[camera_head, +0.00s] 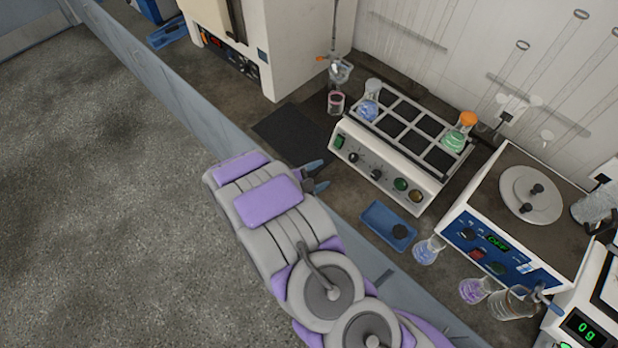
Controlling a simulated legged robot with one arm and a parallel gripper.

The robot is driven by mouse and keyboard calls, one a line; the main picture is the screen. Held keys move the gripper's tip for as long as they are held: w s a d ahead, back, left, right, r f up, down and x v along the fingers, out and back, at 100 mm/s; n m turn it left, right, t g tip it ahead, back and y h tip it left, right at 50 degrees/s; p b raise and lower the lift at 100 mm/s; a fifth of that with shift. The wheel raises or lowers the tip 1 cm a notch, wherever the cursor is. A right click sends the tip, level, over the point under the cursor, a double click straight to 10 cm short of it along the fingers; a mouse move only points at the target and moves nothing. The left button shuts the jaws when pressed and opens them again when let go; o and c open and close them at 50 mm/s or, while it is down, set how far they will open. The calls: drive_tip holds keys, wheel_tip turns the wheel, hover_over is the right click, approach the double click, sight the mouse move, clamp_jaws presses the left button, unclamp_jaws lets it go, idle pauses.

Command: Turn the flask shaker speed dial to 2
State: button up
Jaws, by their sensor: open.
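The flask shaker (395,165) is a white box on the bench, topped by a metal rack with flasks. Its front panel has a green switch at the left, a left black knob (353,157), a right black knob (376,174) and round green and yellow parts further right. Dial markings are too small to read, so I cannot tell which knob is the speed dial or its setting. My gripper (317,176) is open and empty, just left of the panel, with its fingers pointing towards it. It appears apart from both knobs.
A flask with blue liquid (369,104) and an orange-capped flask with green liquid (460,135) sit in the rack. A blue tray (388,226) lies before the shaker. A blue-fronted instrument (500,250) and glass flasks stand at right. A dark mat (290,133) lies left.

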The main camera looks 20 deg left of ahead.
drive_tip(key=shift+v, duration=1.75)
